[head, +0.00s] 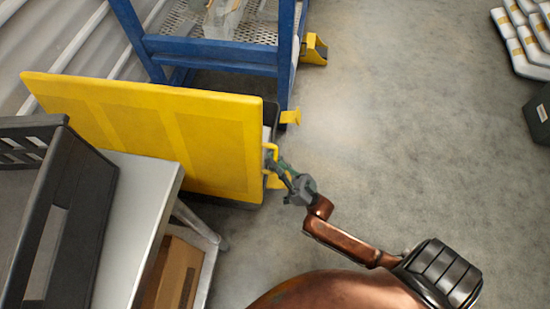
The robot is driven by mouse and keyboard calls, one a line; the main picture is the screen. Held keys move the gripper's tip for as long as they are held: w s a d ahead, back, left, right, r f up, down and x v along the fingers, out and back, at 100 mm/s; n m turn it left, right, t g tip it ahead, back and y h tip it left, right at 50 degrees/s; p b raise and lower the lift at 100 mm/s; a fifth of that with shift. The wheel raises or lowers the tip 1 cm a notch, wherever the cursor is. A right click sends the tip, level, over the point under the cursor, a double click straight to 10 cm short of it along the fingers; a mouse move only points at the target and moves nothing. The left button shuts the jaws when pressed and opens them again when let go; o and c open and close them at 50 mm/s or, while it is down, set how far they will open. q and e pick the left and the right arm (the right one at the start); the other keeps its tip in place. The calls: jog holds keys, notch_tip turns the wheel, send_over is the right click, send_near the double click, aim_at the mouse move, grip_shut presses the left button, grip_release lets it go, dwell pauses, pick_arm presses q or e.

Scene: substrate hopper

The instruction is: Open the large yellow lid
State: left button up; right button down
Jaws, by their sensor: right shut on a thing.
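The large yellow lid (160,125) stands on edge as a tilted upright panel at the left, in front of the blue frame. A yellow handle (268,147) sticks out at its right edge. My right gripper (275,163) is at this handle and shut on it; the fingers are small and partly hidden against the yellow. A dark bin edge shows behind the lid's right edge, and its inside is mostly hidden by the lid. My left gripper is not in view.
A blue metal frame (215,50) with a perforated shelf stands behind the lid. A grey table (140,190) with a black crate (90,210) is at the lower left, close to the lid. White packs (525,45) lie at the upper right.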

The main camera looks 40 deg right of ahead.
jog(key=shift+f, duration=0.15)
jog(key=c, duration=2)
grip_release()
jog(key=shift+o, duration=0.2)
jog(key=v, duration=1.2)
